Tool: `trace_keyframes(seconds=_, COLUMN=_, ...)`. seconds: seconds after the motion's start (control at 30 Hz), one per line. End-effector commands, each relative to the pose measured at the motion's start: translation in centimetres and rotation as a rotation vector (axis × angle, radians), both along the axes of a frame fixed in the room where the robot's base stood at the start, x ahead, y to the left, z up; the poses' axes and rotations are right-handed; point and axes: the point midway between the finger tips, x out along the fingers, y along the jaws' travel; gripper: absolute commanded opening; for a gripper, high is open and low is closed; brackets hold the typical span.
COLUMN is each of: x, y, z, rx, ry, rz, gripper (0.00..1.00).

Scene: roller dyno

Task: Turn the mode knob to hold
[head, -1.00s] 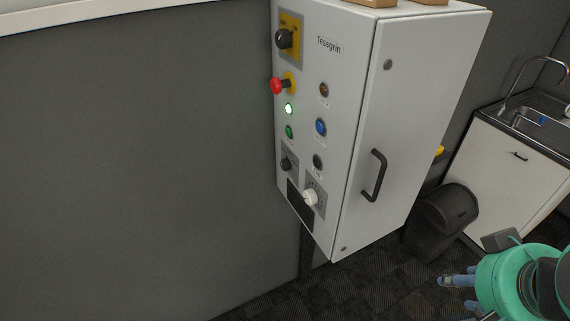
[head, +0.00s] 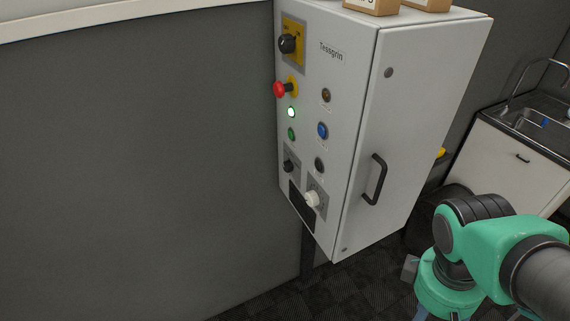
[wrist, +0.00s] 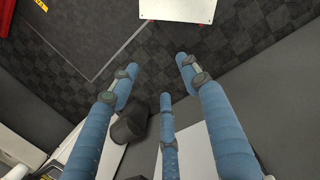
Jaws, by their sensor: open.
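The grey control cabinet (head: 365,120) stands against the wall in the head view. Low on its front are a small black knob (head: 288,165) on a grey plate and a white knob (head: 312,199) on another grey plate. A larger black rotary switch (head: 287,44) sits on a yellow plate at the top. The labels are too small to read, so I cannot tell which is the mode knob or its setting. My gripper (wrist: 160,78) has blue fingers spread open and empty in the wrist view. In the head view it is mostly hidden below my arm, right of the cabinet and apart from it.
A red emergency button (head: 280,89), lit green lamp (head: 291,112) and blue button (head: 322,130) are on the panel. The cabinet door handle (head: 375,180) sticks out. A sink unit (head: 515,150) stands at right. A dark bin (wrist: 130,121) shows below my fingers. Left of the cabinet is bare wall.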

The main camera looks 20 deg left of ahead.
Motion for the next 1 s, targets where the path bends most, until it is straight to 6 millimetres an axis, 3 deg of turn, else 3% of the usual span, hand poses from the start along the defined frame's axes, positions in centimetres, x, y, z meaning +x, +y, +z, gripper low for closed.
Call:
trace_keyframes(seconds=0.3, x=-1.2, y=0.9, z=-3.7, rx=-0.118, ry=0.309, rz=0.389, gripper=0.47)
trace_keyframes(seconds=0.7, x=-2.8, y=1.2, z=-6.9, rx=-0.228, ry=0.723, rz=0.853, gripper=0.47)
trace_keyframes(seconds=0.87, x=-2.1, y=2.0, z=-6.6, rx=-0.271, ry=0.853, rz=0.967, gripper=0.47)
trace_keyframes(seconds=1.0, x=0.3, y=4.1, z=-4.6, rx=-0.328, ry=0.875, rz=0.959, gripper=0.47)
